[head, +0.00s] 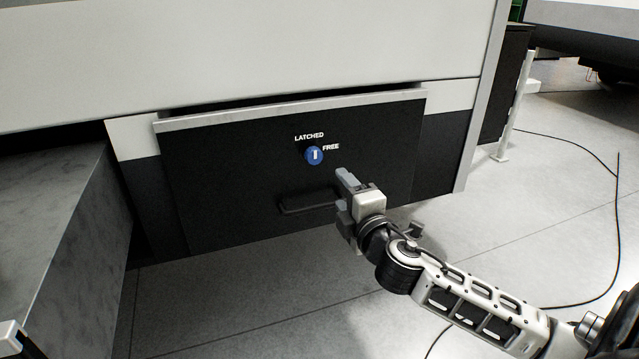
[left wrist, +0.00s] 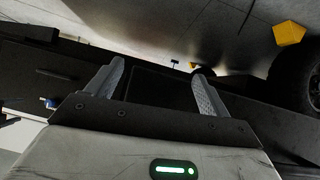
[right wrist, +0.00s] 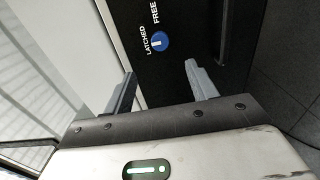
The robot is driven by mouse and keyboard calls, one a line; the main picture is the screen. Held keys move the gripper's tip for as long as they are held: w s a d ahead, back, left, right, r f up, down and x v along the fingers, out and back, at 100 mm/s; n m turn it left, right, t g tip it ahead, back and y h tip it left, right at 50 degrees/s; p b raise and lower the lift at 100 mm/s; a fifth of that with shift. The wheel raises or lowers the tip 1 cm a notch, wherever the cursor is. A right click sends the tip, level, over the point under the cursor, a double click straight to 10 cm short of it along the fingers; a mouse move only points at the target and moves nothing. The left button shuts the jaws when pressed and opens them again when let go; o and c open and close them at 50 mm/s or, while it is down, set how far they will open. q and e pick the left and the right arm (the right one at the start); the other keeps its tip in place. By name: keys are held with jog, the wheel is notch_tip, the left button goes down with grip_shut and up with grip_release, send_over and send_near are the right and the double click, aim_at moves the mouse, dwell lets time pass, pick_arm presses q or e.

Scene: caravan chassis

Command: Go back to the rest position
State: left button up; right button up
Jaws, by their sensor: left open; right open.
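My right gripper (head: 343,190) is open and empty in front of the black drawer front (head: 230,180), beside the right end of its dark handle (head: 300,204) in the head view. It also shows in the right wrist view (right wrist: 160,82), with nothing between its fingers. Whether it touches the drawer is unclear. My left gripper (left wrist: 158,70) is open and empty in the left wrist view. A round blue knob (head: 314,155) with a white mark sits between the words LATCHED and FREE; it also shows in the right wrist view (right wrist: 159,41).
The drawer stands slightly out, with a dark gap behind its pale top rim (head: 290,108). A grey block (head: 60,240) stands at left. A black cable (head: 600,290) lies on the light floor at right. A yellow object (left wrist: 288,33) and a dark wheel show in the left wrist view.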

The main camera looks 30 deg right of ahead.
jog(key=s+a+f+m+g+y, duration=0.25)
jog(key=s+a+f, duration=0.2)
jog(key=f, duration=0.35)
jog(key=s+a+f+m+g+y, duration=0.1)
jog(key=s+a+f+m+g, duration=0.15)
jog(key=a+f, duration=0.35)
jog(key=s+a+f+m+g+y, duration=0.2)
jog(key=s+a+f+m+y, duration=0.1)
jog(key=s+a+f+m, duration=0.5)
jog(key=s+a, duration=0.3)
jog(key=shift+s+a+f+y, duration=0.15)
jog(key=shift+s+y, duration=0.15)
jog(key=shift+y, duration=0.05)
